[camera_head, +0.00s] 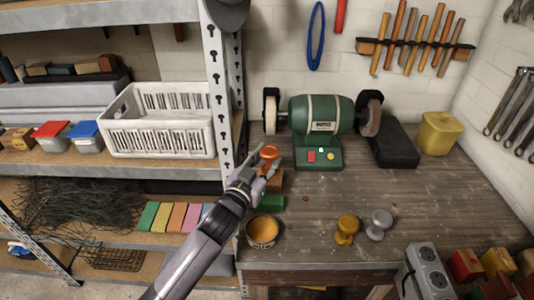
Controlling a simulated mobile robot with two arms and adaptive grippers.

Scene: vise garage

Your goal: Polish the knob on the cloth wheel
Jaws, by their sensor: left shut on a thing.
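The green bench grinder (323,115) stands at the back of the workbench. Its pale cloth wheel (270,113) is on the left end, and a dark, rougher wheel (371,116) is on the right end. My left gripper (267,161) is shut on a copper-orange knob (269,152). It holds the knob in front of and below the cloth wheel; the two look apart, though the depth is hard to judge. A gold knob (346,229) and a silver knob (379,224) stand near the bench's front. My right gripper is not in view.
An open tin (262,230), a green bar (271,202) and a brown block (275,181) lie near my left arm. A black case (394,146) and a yellow canister (438,133) stand right of the grinder. A shelf post (216,85) rises at left. The bench's right middle is clear.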

